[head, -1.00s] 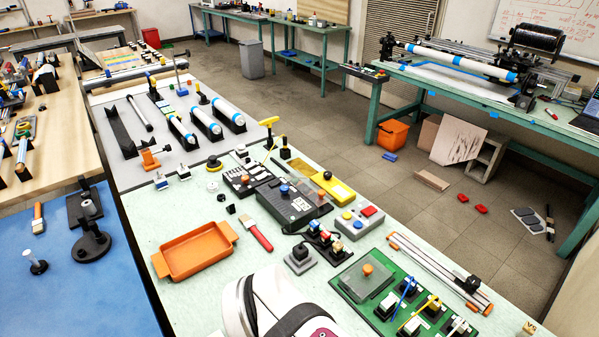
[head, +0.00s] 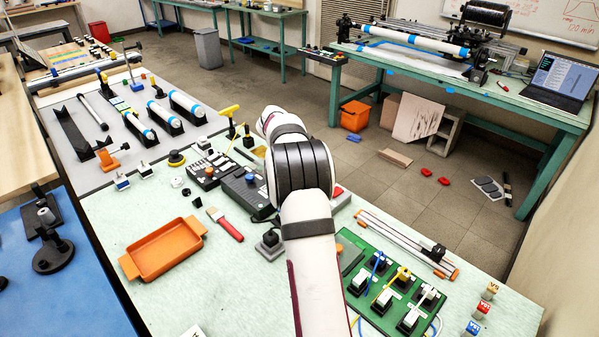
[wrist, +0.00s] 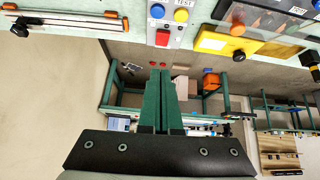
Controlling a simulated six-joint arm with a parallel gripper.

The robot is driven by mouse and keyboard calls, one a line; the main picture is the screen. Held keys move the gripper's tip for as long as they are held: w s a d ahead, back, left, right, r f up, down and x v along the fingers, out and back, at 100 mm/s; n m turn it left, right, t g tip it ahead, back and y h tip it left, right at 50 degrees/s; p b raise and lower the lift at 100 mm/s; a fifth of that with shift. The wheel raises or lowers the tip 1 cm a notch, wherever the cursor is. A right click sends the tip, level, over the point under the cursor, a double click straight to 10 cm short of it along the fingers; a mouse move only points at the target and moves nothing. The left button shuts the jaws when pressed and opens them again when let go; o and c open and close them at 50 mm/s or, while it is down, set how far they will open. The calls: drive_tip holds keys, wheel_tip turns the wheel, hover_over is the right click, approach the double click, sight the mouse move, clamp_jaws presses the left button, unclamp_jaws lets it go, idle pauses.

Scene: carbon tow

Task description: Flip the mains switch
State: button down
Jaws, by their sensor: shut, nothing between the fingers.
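I cannot tell for certain which control is the mains switch. A grey control box (wrist: 178,33) with a blue button, a yellow button, a "TEST" label and a red part (wrist: 162,38) shows at the top of the wrist view. In the head view my arm hides most of this box; only its right edge (head: 342,203) shows beside the arm. My gripper (wrist: 161,75) is shut and empty in the wrist view, its dark green fingers together below the box in the picture. In the head view the fingers are hidden.
A yellow box (wrist: 225,46) with a black knob stands beside the control box. A green board (head: 385,290) with wired switches and a rail (head: 405,238) lie right of my arm. An orange tray (head: 162,250) and a red-handled brush (head: 225,224) lie left.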

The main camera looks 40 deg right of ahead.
drive_tip(key=shift+d+f, duration=0.25)
drive_tip(key=shift+d, duration=0.35)
drive_tip(key=shift+d+f, duration=0.25)
drive_tip(key=shift+d, duration=0.3)
drive_tip(key=x, duration=1)
drive_tip(key=shift+s+d+f, duration=0.1)
drive_tip(key=shift+d+f, duration=0.05)
drive_tip(key=shift+f, duration=0.05)
drive_tip(key=shift+a+f, duration=0.25)
drive_tip(key=shift+f, duration=1.45)
drive_tip(key=shift+a, duration=0.1)
